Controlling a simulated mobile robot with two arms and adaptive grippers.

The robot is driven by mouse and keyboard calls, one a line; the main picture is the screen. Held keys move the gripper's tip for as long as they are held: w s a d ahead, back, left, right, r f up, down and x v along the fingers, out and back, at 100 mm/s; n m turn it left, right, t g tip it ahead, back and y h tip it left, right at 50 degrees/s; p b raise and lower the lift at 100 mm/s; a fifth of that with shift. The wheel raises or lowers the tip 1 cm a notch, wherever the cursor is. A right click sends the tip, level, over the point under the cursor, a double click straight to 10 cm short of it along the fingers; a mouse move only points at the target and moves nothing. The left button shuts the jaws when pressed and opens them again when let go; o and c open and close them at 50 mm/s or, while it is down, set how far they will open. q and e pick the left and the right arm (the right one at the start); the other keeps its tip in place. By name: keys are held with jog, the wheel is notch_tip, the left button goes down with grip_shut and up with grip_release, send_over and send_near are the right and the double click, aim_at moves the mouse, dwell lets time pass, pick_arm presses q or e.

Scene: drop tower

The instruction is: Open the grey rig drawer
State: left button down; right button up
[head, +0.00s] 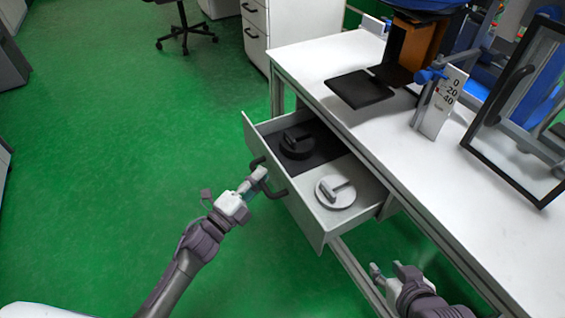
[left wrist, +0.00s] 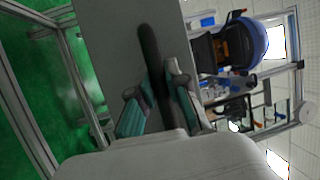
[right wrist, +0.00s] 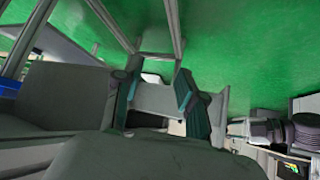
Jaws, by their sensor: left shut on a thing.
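The grey rig drawer (head: 313,228) stands pulled out from under the white table in the head view. A black round piece (head: 297,143) lies in its dark back half and a white round piece (head: 335,192) in its light front half. My left gripper (head: 257,180) is shut on the drawer's black handle (head: 277,193). The dark handle bar (left wrist: 150,55) also runs between the fingers of my left gripper (left wrist: 158,98) in the left wrist view. My right gripper (head: 387,272) is open and empty, beside the table frame, to the right of the drawer.
The white table (head: 330,57) carries a black plate (head: 359,89), a scale marker (head: 440,103) and a black-framed clear panel (head: 520,95). A white cabinet (head: 257,35) and a chair (head: 186,32) stand behind.

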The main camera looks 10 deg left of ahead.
pick_arm(q)
jog(key=shift+s+a+p, duration=0.1)
jog(key=shift+s+a, duration=0.45)
jog(key=shift+a, duration=0.25)
jog(key=shift+s+a+p, duration=0.15)
jog(key=shift+s+a, duration=0.45)
jog(key=shift+a, duration=0.2)
jog(key=shift+s+a+p, duration=0.1)
jog(key=shift+s+a, duration=0.45)
jog(key=shift+a, duration=0.25)
pick_arm(e)
jog(key=shift+s+d+f+g+h, duration=0.15)
jog(key=shift+s+d+f+g, duration=0.2)
jog(key=shift+s, duration=0.35)
jog(key=shift+s+d+f+g+h, duration=0.1)
jog(key=shift+s+f+g, duration=0.2)
jog(key=shift+s+g, duration=0.3)
jog(key=shift+s+d+f+g+h, duration=0.15)
jog(key=shift+s+d+f+g, duration=0.15)
jog(key=shift+s, duration=0.45)
pick_arm(q)
jog(key=c, duration=1.1)
grip_release()
jog(key=shift+c, duration=0.2)
pick_arm(e)
jog(key=shift+a, duration=0.1)
pick_arm(q)
jog(key=v, duration=1.2)
